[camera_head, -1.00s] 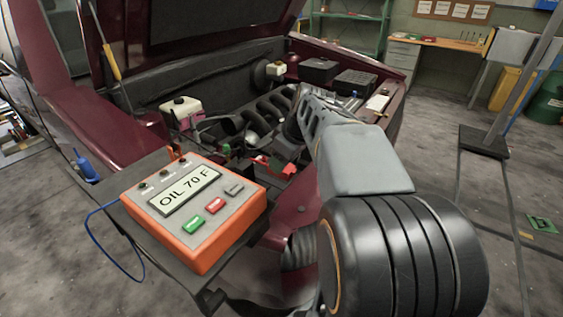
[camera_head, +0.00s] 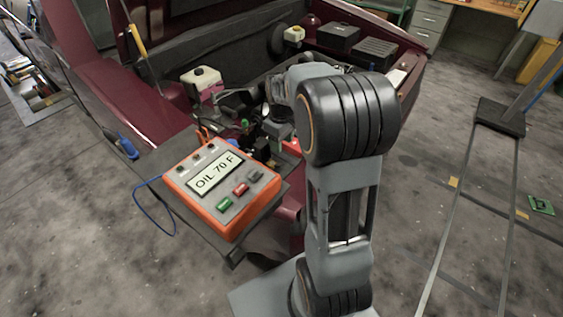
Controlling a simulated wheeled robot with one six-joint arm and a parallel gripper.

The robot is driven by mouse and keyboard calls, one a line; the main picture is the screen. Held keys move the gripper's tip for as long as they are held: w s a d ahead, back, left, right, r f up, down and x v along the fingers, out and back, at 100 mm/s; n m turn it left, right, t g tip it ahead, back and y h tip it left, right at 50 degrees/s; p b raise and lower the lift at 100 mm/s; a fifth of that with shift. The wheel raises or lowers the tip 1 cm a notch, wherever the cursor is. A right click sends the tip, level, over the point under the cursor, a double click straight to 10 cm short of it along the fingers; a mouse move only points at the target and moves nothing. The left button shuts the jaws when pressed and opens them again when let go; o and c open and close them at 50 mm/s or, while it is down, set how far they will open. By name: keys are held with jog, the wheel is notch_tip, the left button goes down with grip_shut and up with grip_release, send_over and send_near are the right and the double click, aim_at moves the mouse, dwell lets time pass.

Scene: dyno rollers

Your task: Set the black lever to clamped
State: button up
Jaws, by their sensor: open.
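I cannot make out the black lever for certain; dark parts crowd the engine bay (camera_head: 240,100) and my arm covers much of it. My gripper (camera_head: 270,138) is small and partly hidden among these parts, below the bent wrist of my arm. It points down into the front of the bay, just behind the orange tester box. It is open, and I see nothing held in it. Whether it touches anything there cannot be told.
An orange tester (camera_head: 222,190) reading "OIL 70 F" sits on a dark shelf at the car's front. A blue cable (camera_head: 150,210) hangs from it. The raised maroon hood (camera_head: 160,25) stands behind the bay.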

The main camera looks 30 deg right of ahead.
aim_at(281, 164)
notch_tip(281, 164, down, 10)
jog(key=shift+f+b, duration=0.15)
jog(key=shift+b, duration=0.3)
jog(key=shift+c, duration=0.2)
